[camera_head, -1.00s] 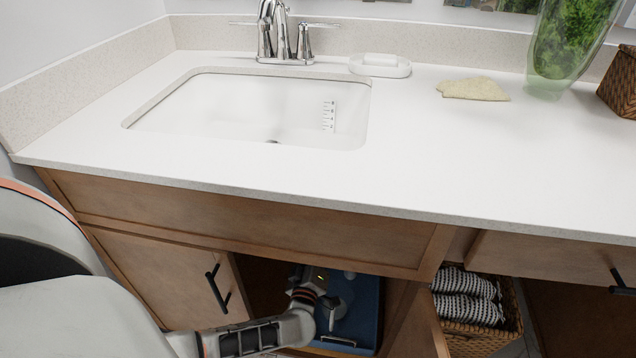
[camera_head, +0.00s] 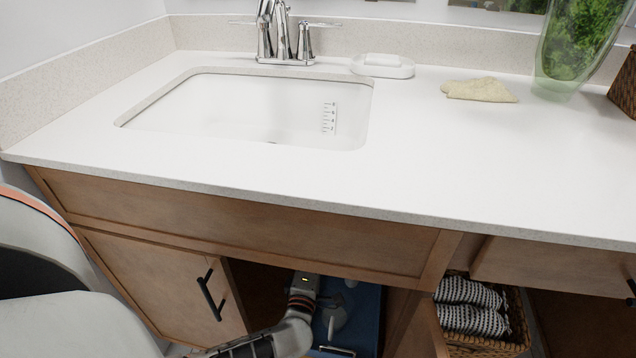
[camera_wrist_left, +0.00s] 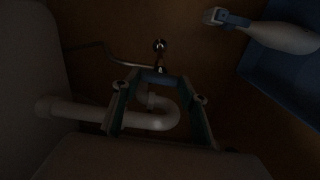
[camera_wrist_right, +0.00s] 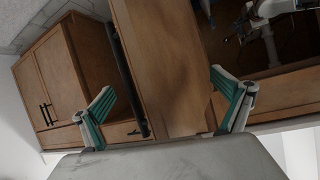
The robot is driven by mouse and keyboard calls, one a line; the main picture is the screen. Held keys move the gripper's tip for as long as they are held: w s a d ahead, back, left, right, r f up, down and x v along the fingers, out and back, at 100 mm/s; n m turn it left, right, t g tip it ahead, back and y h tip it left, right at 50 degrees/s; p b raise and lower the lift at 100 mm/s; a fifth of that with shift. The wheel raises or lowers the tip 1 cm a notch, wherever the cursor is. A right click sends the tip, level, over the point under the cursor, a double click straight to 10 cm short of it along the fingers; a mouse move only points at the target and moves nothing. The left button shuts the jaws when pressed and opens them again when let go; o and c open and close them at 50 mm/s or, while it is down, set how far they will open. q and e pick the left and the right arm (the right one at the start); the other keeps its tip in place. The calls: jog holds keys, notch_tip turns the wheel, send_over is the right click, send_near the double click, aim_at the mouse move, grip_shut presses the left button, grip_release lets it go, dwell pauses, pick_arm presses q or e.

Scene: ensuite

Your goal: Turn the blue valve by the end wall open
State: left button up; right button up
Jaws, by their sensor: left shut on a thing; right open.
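In the left wrist view, a dim blue valve handle (camera_wrist_left: 157,78) lies across the fingertips of my left gripper (camera_wrist_left: 158,88). The gripper is shut on it, its fingers to either side. A chrome fitting (camera_wrist_left: 160,46) stands just beyond, against the brown cabinet wall. In the head view, my left wrist reaches into the open cabinet (camera_head: 258,292) under the sink; the fingertips and valve are hidden there. The handle's exact angle is hard to tell in the dark. My right gripper (camera_wrist_right: 163,88) is open and empty, in front of a wooden cabinet door (camera_wrist_right: 165,60).
A white drain pipe (camera_wrist_left: 150,117) bends close below the left fingers. A blue bin (camera_head: 366,312) holding a white bottle (camera_wrist_left: 285,37) stands to the right in the cabinet. A wicker basket of striped towels (camera_head: 518,325) is farther right. The counter (camera_head: 460,150) lies above my left arm.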

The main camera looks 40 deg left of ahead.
dwell(0.3)
pick_arm(q)
jog(key=shift+n, duration=0.3)
jog(key=o, duration=1.1)
jog(key=shift+v, duration=3.75)
